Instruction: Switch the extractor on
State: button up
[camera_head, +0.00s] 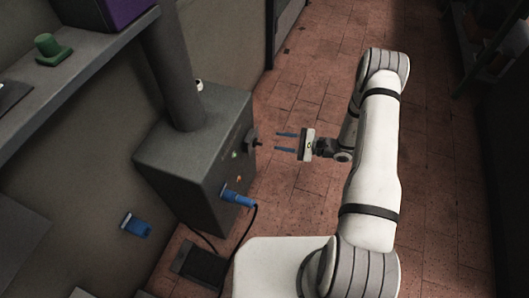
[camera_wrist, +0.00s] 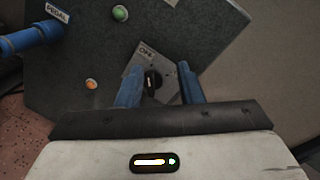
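The extractor appears to be the dark grey box (camera_head: 205,150) with a thick round duct (camera_head: 172,65) rising from its top. On its right-hand face is a dark rotary knob (camera_head: 252,138). In the wrist view my gripper (camera_wrist: 159,85) has a finger on each side of the knob; contact is not visible.
The same face has a green lamp or button (camera_wrist: 139,18), an orange one (camera_wrist: 92,84) and a blue plug (camera_head: 237,196) with a black cable. A blue socket (camera_head: 135,226) is on the wall. A dark pedal-like box (camera_head: 200,264) lies below. Tiled floor behind my gripper is clear.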

aim_at(261, 144)
notch_tip(261, 144, down, 7)
jog(key=m+t+b, duration=0.1)
jog(key=m+t, duration=0.1)
jog(key=t, duration=0.1)
jog(key=b+x, duration=0.1)
jog(key=x, duration=0.6)
jog(key=shift+w+r+b, duration=0.1)
jog(key=shift+w+b, duration=0.15)
jog(key=shift+b, duration=0.1)
jog(key=shift+d, duration=0.1)
grip_shut()
